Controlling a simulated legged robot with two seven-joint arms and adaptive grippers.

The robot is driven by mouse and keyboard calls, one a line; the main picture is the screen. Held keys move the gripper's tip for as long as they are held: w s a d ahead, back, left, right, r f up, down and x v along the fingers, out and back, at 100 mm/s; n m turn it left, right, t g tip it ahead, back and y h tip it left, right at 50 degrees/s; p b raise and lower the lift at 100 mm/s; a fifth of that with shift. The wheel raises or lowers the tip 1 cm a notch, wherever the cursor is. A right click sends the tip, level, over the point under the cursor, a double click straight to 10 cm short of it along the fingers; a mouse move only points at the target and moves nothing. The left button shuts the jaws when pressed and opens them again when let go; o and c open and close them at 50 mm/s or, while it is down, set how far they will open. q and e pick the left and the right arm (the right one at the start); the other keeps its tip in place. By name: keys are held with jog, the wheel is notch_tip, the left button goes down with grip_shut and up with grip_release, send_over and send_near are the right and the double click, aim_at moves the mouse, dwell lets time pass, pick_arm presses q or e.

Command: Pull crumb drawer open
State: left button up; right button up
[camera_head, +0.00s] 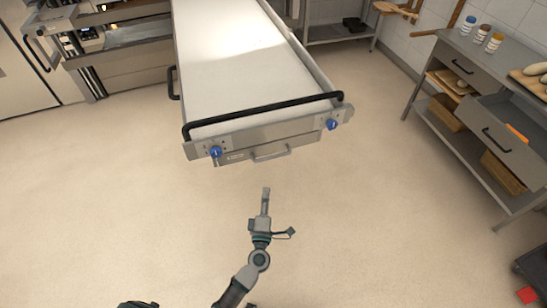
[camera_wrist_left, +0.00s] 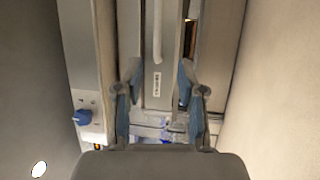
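The crumb drawer (camera_head: 232,158) is a low grey front under the near end of a white-topped loader, and it looks closed. Its bar handle (camera_head: 271,153) shows at the middle of that end. My left gripper (camera_head: 266,190) is in front of and below the handle, apart from it. In the left wrist view the drawer front (camera_wrist_left: 157,95) with a small label stands upright in the picture, and its handle (camera_wrist_left: 158,35) lies beyond the fingers. The left fingers (camera_wrist_left: 158,75) are spread with nothing between them. My right gripper is not in view.
A black push bar (camera_head: 265,108) runs across the loader's near end, with a blue knob (camera_head: 215,151) and another blue knob (camera_head: 332,124) at its corners. A steel bench (camera_head: 455,50) with drawers stands at right. The floor in front of the loader is clear.

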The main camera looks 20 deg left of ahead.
pick_arm(q)
send_near(272, 156)
jog(key=f+x, duration=0.1)
jog(key=x, duration=0.5)
jog(key=b+x, duration=0.1)
jog(key=x, duration=0.2)
jog(key=shift+w+d+r, duration=0.1)
jog(key=shift+w+d, duration=0.05)
jog(key=shift+w, duration=0.2)
jog(key=shift+w+a, duration=0.25)
jog(key=shift+a, duration=0.3)
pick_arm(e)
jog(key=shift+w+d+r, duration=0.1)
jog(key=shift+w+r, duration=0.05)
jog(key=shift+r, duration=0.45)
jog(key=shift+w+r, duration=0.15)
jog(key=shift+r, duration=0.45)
pick_arm(q)
jog(key=shift+d, duration=0.15)
jog(key=c, duration=0.6)
jog(key=shift+d, duration=0.2)
grip_shut()
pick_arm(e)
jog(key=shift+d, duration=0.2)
